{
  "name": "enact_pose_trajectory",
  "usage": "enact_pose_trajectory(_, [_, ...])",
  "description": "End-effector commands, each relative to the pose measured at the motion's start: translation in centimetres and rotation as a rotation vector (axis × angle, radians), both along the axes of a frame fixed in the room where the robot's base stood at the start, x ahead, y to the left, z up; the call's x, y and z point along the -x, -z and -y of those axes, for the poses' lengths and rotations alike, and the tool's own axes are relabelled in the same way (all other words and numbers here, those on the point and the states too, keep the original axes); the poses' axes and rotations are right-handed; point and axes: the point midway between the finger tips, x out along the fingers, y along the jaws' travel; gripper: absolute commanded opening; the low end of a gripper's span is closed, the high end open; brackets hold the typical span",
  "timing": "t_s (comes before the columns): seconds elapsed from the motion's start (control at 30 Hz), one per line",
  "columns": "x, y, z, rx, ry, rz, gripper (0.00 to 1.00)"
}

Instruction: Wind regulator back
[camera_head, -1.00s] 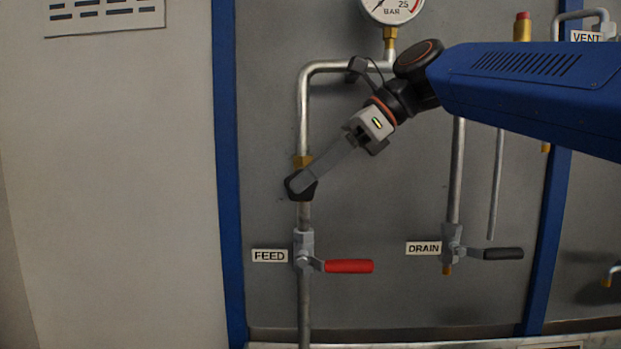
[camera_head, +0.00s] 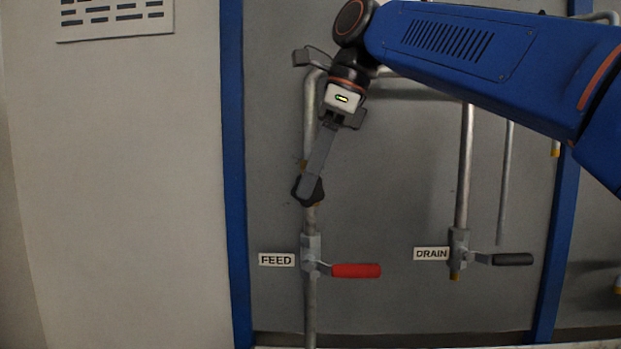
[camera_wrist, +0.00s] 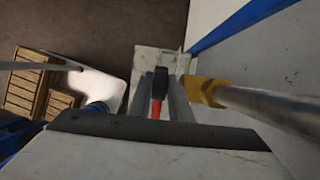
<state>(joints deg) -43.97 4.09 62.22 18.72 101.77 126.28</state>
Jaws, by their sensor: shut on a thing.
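The regulator's black knob (camera_head: 308,191) is at the brass fitting on the feed pipe, above the FEED valve, and is mostly hidden by my fingertips. My gripper (camera_head: 309,187) reaches down to it from above, slightly tilted, and is shut on it. In the wrist view, my two grey fingers (camera_wrist: 162,98) have a black and red piece between them; I cannot tell clearly which part it is. The brass fitting (camera_wrist: 205,91) and pipe lie right beside the fingers there.
The red FEED lever (camera_head: 356,271) sticks out to the right below my gripper. The DRAIN valve's black lever (camera_head: 512,259) is further right. Blue posts (camera_head: 233,170) frame the grey panel. Wooden crates (camera_wrist: 38,95) stand on the floor below.

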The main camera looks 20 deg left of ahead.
Motion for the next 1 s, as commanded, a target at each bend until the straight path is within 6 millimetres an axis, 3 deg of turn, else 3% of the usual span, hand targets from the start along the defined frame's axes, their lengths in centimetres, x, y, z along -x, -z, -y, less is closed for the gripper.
enact_pose_trajectory(0.27, [0.0,0.1,0.0,0.001,0.0,-0.001,0.0])
enact_pose_trajectory(0.3, [0.0,0.1,0.0,0.001,0.0,-0.001,0.2])
enact_pose_trajectory(0.33, [0.0,0.1,0.0,0.001,0.0,-0.001,0.26])
enact_pose_trajectory(0.67, [0.0,-0.1,0.0,0.0,-0.001,-0.001,0.26])
enact_pose_trajectory(1.0, [-0.4,-2.7,1.0,0.0,0.0,0.0,0.26])
